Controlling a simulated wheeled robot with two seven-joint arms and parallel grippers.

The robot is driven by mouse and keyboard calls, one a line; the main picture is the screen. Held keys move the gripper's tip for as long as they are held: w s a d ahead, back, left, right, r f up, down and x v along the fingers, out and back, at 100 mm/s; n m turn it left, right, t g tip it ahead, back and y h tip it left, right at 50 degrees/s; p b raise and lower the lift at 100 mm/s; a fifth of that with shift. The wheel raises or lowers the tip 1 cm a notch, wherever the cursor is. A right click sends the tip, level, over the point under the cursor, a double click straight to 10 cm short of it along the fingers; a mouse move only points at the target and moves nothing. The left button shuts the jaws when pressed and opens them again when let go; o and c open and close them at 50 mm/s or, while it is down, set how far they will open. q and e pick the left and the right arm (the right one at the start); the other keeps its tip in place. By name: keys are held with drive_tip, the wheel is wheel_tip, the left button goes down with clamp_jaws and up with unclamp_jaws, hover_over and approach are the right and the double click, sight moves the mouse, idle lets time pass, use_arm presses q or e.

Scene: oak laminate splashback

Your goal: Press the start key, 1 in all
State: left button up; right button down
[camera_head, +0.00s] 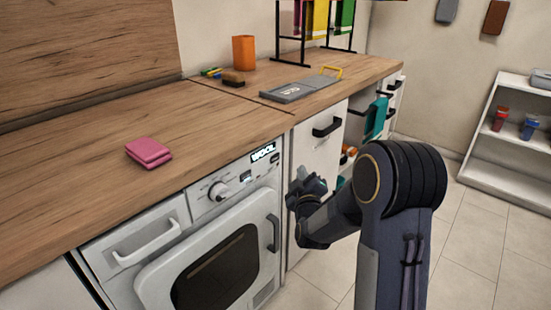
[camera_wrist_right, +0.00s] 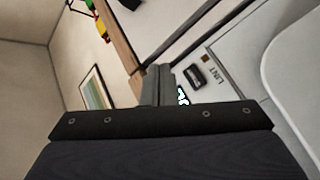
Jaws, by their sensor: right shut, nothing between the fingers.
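The white washing machine (camera_head: 208,255) stands under the wooden counter. Its panel has a round dial (camera_head: 218,191), a lit display reading WOOL (camera_head: 263,152) and small dark keys (camera_head: 246,175). I cannot read which key is start. My right gripper (camera_head: 298,184) is shut and empty, just right of the panel and apart from it in the head view. In the right wrist view the shut fingers (camera_wrist_right: 158,84) cover part of the panel; a dark key (camera_wrist_right: 195,77) and the label LINT (camera_wrist_right: 218,76) show beside them. My left gripper is not in view.
A pink folded cloth (camera_head: 148,152) lies on the counter (camera_head: 75,170). Farther back are a grey board (camera_head: 300,89), an orange cup (camera_head: 244,52) and a brush (camera_head: 233,79). A white shelf (camera_head: 500,165) stands at right, with open tiled floor before it.

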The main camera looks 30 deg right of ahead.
sight(279, 156)
drive_tip(key=w+a, duration=0.2)
drive_tip(key=w, duration=0.4)
drive_tip(key=shift+a, duration=0.3)
drive_tip(key=shift+w, duration=0.15)
idle(1.6)
drive_tip(key=shift+w+a, duration=0.2)
drive_tip(key=shift+w, duration=0.1)
drive_tip(key=shift+w+a, duration=0.1)
drive_tip(key=shift+w, duration=0.25)
idle(0.6)
idle(0.3)
drive_tip(key=shift+s+d, duration=0.25)
drive_tip(key=shift+s, duration=0.45)
drive_tip(key=shift+s, duration=0.1)
